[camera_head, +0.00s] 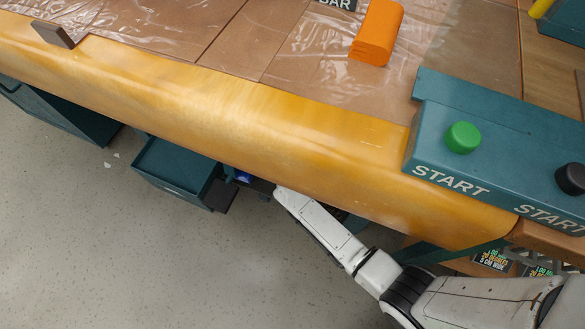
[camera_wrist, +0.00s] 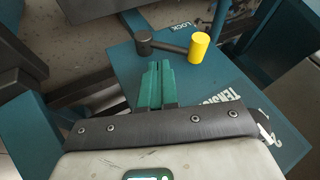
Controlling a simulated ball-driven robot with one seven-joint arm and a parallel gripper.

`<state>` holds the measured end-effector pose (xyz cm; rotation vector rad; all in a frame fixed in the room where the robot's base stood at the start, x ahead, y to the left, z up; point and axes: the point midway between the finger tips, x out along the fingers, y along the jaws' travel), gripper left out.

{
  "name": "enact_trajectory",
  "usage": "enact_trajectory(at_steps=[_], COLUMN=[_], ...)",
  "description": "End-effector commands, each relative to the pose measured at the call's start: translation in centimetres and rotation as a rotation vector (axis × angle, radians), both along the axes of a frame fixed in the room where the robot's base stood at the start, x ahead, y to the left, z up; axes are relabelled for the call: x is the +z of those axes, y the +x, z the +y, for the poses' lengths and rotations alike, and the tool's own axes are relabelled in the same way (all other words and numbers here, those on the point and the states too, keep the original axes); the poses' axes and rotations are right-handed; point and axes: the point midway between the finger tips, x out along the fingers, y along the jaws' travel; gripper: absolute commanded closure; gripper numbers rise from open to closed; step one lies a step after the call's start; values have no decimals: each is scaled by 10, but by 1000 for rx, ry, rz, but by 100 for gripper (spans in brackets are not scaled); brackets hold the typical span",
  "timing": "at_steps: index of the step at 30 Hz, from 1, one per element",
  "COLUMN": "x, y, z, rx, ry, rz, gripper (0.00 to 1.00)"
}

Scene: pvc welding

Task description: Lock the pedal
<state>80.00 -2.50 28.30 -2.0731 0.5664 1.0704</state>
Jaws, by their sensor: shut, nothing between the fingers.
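In the wrist view, a dark lever with a yellow knob (camera_wrist: 198,47) lies across a teal panel (camera_wrist: 120,65). The lever's round dark hub (camera_wrist: 143,43) is on the left, and the knob is on the right. A white LOCK label (camera_wrist: 182,27) is printed just beyond the lever. My gripper (camera_wrist: 158,70), with green fingers, is shut and empty. In the picture its tips lie just below the lever, between hub and knob; contact cannot be told. No pedal can be clearly made out. In the head view my arm reaches under the table edge, and the gripper is hidden.
A TENSION label (camera_wrist: 228,88) is on the panel's right. Teal frame bars stand on both sides. In the head view, the yellow table edge (camera_head: 230,110) overhangs my arm. A control box (camera_head: 500,150) with START buttons sits right.

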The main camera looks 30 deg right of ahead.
Motion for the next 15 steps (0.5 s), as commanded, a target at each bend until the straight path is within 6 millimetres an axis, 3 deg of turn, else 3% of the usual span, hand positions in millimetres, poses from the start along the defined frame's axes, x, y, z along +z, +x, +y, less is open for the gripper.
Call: enact_trajectory(at_steps=[1,6,15], x=[-1,-3,-2], y=[10,23,28], z=[7,16,20], rx=[5,4,3], ry=[-1,0,0], rz=[-7,-4,-4], gripper=[100,100,100])
